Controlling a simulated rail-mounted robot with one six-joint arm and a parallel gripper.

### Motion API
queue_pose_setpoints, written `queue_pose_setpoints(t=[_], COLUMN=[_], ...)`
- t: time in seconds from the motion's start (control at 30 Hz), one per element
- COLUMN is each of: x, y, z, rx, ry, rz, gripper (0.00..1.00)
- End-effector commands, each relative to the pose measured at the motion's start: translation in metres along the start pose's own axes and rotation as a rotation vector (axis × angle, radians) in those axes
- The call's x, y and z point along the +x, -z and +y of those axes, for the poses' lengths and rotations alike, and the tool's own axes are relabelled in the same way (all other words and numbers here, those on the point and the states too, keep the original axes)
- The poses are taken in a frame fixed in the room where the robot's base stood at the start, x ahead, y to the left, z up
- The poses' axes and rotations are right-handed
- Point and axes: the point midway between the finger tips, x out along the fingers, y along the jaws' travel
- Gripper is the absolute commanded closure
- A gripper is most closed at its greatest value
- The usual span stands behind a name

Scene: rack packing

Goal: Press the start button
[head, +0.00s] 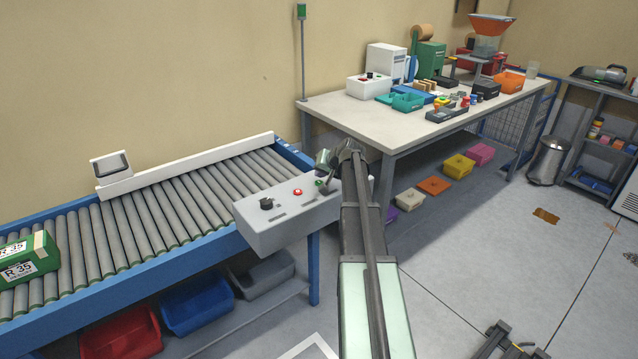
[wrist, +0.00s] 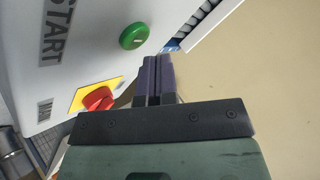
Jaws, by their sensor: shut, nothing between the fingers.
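The grey control box (head: 272,225) is at the right end of the roller conveyor in the head view. It carries a black knob (head: 266,204) and a red button (head: 298,192); my arm's end covers part of its right side. In the wrist view the round green button (wrist: 134,36) stands on a pale panel with the word START (wrist: 54,35) beside it. A red rotary knob (wrist: 99,98) on a yellow plate is lower on that panel. My gripper (wrist: 156,58) is shut and empty. Its fingertips appear just right of and below the green button; contact cannot be told.
The roller conveyor (head: 150,215) bears a green box (head: 25,262) at its left end. A workbench (head: 345,125) with several bins and devices stands behind my arm. Bins lie under the conveyor and the bench. The floor at the right is mostly clear.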

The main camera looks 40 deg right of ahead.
Motion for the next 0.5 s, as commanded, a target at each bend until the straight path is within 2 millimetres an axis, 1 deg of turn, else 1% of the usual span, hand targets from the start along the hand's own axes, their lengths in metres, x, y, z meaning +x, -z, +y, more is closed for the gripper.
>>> queue_pose_setpoints(t=[0.27, 0.5], x=[0.0002, 0.0065], y=[-0.0001, -0.0047], z=[0.0001, 0.0047], rx=[0.000, 0.000], ry=[0.000, 0.000], rz=[0.000, 0.000], gripper=[1.00, 1.00])
